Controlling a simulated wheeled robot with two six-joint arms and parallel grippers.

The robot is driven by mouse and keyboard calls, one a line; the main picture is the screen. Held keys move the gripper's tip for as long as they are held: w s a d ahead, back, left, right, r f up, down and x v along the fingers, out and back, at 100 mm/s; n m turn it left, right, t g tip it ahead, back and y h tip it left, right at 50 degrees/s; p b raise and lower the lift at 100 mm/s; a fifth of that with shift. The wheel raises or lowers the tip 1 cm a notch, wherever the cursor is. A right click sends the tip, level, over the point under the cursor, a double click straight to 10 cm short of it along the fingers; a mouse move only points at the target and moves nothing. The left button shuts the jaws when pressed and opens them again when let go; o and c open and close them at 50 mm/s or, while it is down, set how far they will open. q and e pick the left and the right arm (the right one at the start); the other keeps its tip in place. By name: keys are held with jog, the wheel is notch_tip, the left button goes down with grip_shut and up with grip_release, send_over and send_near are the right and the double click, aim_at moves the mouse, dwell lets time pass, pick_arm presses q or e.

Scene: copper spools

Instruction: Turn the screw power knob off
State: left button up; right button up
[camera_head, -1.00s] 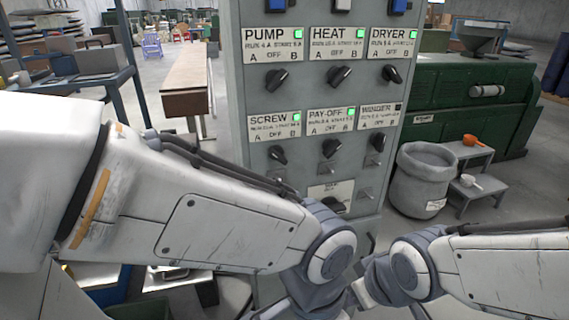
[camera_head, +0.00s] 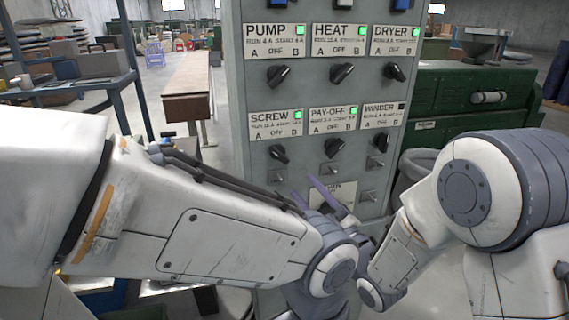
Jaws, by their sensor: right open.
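The screw knob (camera_head: 279,154) is a black rotary knob on the grey control panel (camera_head: 239,85), under the SCREW label (camera_head: 274,123). The green light (camera_head: 297,115) on that label is lit. The knob sits at a slant, and its exact setting is too small to read. My right gripper (camera_head: 304,187) shows two purple-grey fingers, spread apart and empty, just below and right of the screw knob, not touching it. Its base is hidden behind my left wrist. My left arm crosses the lower left, and its gripper is out of sight.
The pay-off knob (camera_head: 333,147) and winder knob (camera_head: 382,142) sit right of the screw knob. Pump, heat and dryer knobs are in the row above. Small switches line the panel below. A grey bin (camera_head: 413,160) stands right of the panel, partly hidden by my right arm.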

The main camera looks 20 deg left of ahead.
aim_at(282, 159)
jog(key=p+x, duration=0.2)
jog(key=x, duration=0.6)
jog(key=shift+w+a+r+p, duration=0.1)
jog(key=shift+a+r+p, duration=0.1)
jog(key=shift+p, duration=0.2)
jog(key=shift+x, duration=0.8)
jog(key=shift+f, duration=0.15)
grip_shut()
